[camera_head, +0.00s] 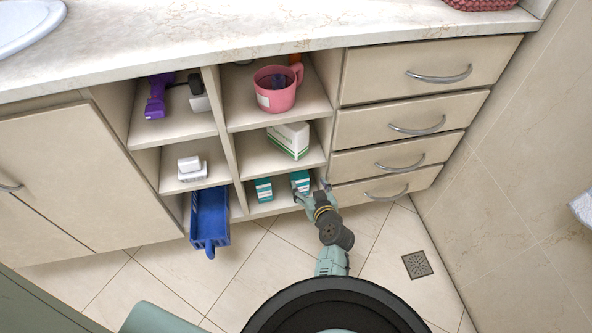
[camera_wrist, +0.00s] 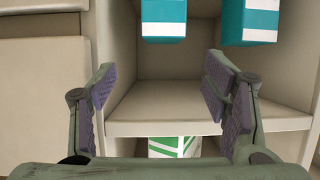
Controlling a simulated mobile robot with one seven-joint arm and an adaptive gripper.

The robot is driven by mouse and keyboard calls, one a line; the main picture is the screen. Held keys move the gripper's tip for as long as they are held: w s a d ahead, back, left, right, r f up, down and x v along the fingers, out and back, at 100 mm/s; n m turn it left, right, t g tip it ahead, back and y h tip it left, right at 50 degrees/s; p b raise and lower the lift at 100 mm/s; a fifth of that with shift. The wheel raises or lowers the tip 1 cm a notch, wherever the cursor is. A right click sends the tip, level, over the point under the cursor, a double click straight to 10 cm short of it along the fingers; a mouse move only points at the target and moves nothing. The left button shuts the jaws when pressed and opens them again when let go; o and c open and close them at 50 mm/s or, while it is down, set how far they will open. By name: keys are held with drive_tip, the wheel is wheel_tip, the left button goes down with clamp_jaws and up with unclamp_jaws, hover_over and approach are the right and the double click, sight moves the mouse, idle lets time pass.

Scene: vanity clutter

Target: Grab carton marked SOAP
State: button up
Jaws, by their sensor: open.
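No SOAP lettering is legible, so I cannot tell which carton bears it. Two teal-and-white cartons stand in the bottom middle cubby, a left one (camera_head: 264,189) and a right one (camera_head: 300,180). A larger white carton with green marks (camera_head: 288,140) lies in the cubby above. My gripper (camera_head: 312,192) is open and empty in front of the bottom cubby, near the right teal carton. The wrist view appears upside down: the teal cartons show at the top, one between the fingers' lines (camera_wrist: 164,20) and one to the right (camera_wrist: 249,20). My gripper (camera_wrist: 160,85) touches neither.
The cubby shelf (camera_wrist: 165,128) and side walls bound the space around my fingers. Drawers (camera_head: 385,162) stand to the right. A blue bin (camera_head: 209,222) juts out at the lower left. A pink mug (camera_head: 277,90) stands in the top cubby. The floor in front is mostly clear.

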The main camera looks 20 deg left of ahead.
sight(300, 172)
drive_tip(key=x, duration=0.5)
drive_tip(key=shift+s+f, duration=0.1)
drive_tip(key=shift+f+p+x, duration=0.2)
drive_tip(key=shift+p+x, duration=0.4)
drive_tip(key=shift+x, duration=2.5)
drive_tip(key=shift+s+a, duration=0.1)
drive_tip(key=shift+s, duration=0.05)
drive_tip(key=shift+c, duration=0.4)
clamp_jaws()
